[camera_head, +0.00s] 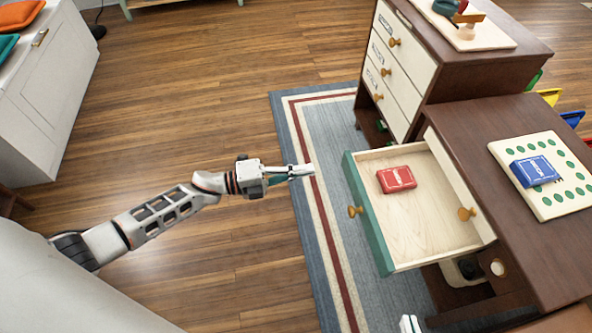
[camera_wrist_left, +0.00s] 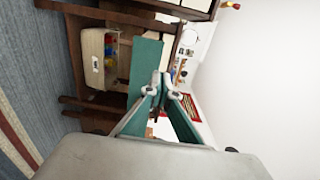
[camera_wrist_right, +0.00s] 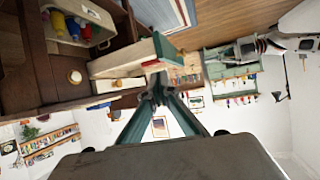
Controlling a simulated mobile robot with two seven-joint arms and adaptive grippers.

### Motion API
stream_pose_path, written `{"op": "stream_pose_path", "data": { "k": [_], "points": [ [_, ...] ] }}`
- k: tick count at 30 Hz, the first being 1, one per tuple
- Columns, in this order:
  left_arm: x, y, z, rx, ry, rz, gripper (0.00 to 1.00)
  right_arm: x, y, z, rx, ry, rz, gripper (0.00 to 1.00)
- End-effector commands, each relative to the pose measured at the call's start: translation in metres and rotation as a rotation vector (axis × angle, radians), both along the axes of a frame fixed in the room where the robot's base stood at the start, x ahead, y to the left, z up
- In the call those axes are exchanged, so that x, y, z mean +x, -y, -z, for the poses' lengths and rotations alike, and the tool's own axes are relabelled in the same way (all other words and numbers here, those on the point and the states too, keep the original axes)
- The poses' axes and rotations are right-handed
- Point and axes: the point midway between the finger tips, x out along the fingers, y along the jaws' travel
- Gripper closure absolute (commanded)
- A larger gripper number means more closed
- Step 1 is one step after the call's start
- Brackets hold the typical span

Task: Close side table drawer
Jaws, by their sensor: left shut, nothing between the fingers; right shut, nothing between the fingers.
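The side table (camera_head: 530,105) is dark brown, and its drawer (camera_head: 440,200) is pulled out to the left. The drawer has a teal front (camera_head: 366,225) with an orange knob (camera_head: 355,211), and a red box (camera_head: 396,179) lies inside. My left gripper (camera_head: 308,170) is shut and empty, left of the teal front and apart from it. The front also shows just past the fingertips in the left wrist view (camera_wrist_left: 146,62). My right gripper (camera_wrist_right: 156,92) is shut and empty, near the drawer front's end (camera_wrist_right: 164,47); I cannot tell whether they touch.
A taller cabinet (camera_head: 480,70) with cream drawers stands behind the table. A blue box (camera_head: 534,171) lies on a dotted board (camera_head: 562,196) on the tabletop. A striped rug (camera_head: 310,215) lies beneath the drawer. The wooden floor (camera_head: 200,110) to the left is clear.

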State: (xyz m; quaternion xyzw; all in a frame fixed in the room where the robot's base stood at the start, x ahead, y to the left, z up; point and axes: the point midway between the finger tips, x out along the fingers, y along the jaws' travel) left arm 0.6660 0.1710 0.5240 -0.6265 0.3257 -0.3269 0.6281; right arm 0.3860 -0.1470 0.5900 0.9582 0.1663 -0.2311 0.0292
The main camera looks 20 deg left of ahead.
Motion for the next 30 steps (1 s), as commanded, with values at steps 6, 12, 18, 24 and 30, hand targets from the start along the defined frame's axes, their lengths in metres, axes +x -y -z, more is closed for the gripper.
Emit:
{"op": "stream_pose_path", "data": {
  "k": [6, 12, 18, 24, 30],
  "points": [
    [0.025, 0.037, 0.002, -0.003, -0.003, 0.000, 1.00, 0.000, -0.002, 0.000, 0.015, 0.000, 0.004, 1.00],
    [0.041, 0.061, 0.003, -0.002, -0.005, 0.000, 1.00, 0.001, -0.005, -0.001, 0.028, 0.002, 0.006, 1.00],
    [0.050, 0.073, 0.002, -0.001, -0.004, -0.001, 1.00, 0.000, -0.007, -0.002, 0.038, 0.001, 0.006, 1.00],
    [0.052, 0.074, 0.001, -0.002, -0.002, -0.001, 1.00, 0.004, -0.007, -0.007, 0.041, 0.013, 0.007, 1.00],
    [0.051, 0.074, 0.001, -0.002, -0.002, -0.001, 1.00, 0.007, -0.007, -0.010, 0.042, 0.023, 0.008, 1.00]
  ]
}}
